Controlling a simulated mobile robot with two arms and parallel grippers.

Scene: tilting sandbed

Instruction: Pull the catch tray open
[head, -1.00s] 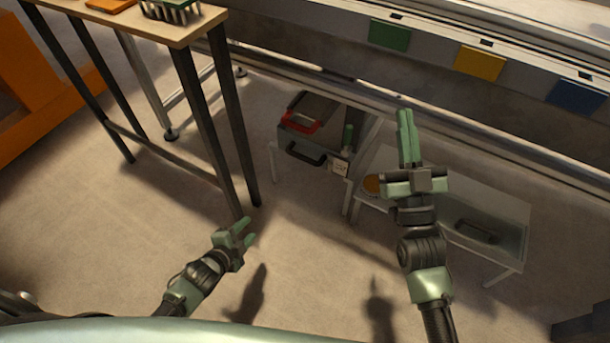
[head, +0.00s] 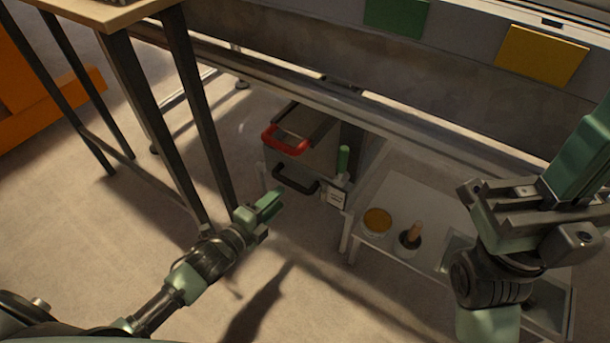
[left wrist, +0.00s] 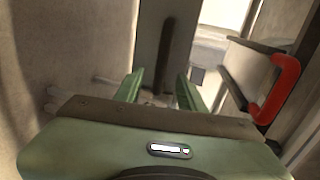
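A grey box (head: 318,158) stands low under the bed's edge and looks like the catch tray. A black handle (head: 297,180) is on its front, and a red handle (head: 283,141) sits above. My left gripper (head: 270,206) is close in front of and below the black handle, apart from it in the picture. The left wrist view shows its fingers (left wrist: 158,92) spread and empty, with a grey panel bearing a dark bar (left wrist: 166,52) beyond and the red handle (left wrist: 276,90) at right. My right gripper (head: 590,150) is raised at far right, its fingers together.
A low white table (head: 385,190) at right carries a round orange-topped tin (head: 377,221) and a dark pot (head: 409,238). A green-topped upright item (head: 343,158) stands beside the box. Bench legs (head: 200,105) stand left of my left gripper. The sandbed frame (head: 300,95) overhangs the box.

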